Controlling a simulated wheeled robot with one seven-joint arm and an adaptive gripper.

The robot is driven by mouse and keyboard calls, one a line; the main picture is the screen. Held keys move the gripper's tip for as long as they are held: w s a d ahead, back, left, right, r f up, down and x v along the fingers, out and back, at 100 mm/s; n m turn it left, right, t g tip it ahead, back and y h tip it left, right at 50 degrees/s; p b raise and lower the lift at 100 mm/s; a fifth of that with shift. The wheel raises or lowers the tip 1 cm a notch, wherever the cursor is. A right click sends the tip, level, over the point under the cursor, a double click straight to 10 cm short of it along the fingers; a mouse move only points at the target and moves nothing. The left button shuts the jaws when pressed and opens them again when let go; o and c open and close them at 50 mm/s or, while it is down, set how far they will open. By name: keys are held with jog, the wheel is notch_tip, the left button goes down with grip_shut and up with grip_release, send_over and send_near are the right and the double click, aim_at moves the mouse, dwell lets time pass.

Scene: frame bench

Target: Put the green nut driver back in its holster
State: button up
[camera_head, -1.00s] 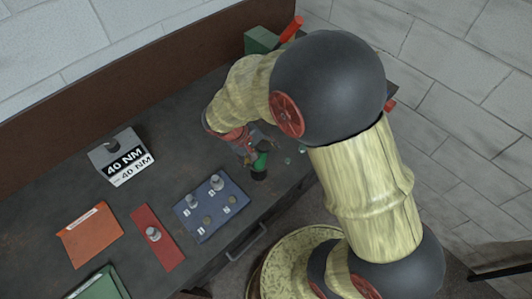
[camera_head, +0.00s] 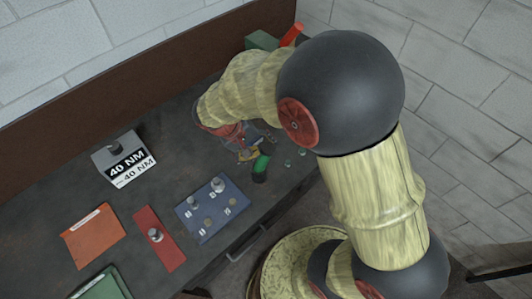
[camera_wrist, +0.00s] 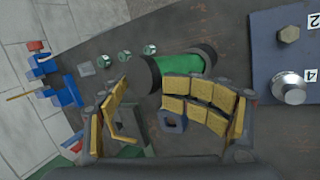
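The green nut driver (camera_head: 262,163), a green cylinder with dark ends, lies or leans on the bench right of the blue plate; I cannot tell which. It also shows in the wrist view (camera_wrist: 181,65), beyond the fingertips and not clasped. My gripper (camera_head: 250,150) is open beside it, on its left in the head view. In the wrist view, my gripper (camera_wrist: 152,105) has its yellow-padded fingers spread. A small dark ring-shaped part (camera_wrist: 172,122) shows between them. I cannot make out the holster with certainty.
A blue plate (camera_head: 226,222) with metal fittings, a red strip (camera_head: 147,220), an orange folder (camera_head: 92,250) and a 40 NM block (camera_head: 105,155) lie left. Small green-topped pieces (camera_wrist: 103,62) stand by the driver. A green block (camera_head: 260,40) stands at the back.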

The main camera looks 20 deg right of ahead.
jog(key=v, duration=0.8)
jog(key=s+d+r+t+y, duration=0.2)
jog(key=s+r+t+y, duration=0.3)
jog(key=s+r, duration=0.9)
jog(key=shift+s+d+r+m+t+y+p, duration=0.3)
jog(key=shift+r+m+t+p, duration=0.1)
jog(key=shift+r, duration=0.35)
jog(key=shift+w, duration=0.1)
notch_tip(320, 180, down, 7)
jog(key=b, duration=0.7)
jog(key=shift+f, duration=0.15)
jog(key=shift+c, duration=0.3)
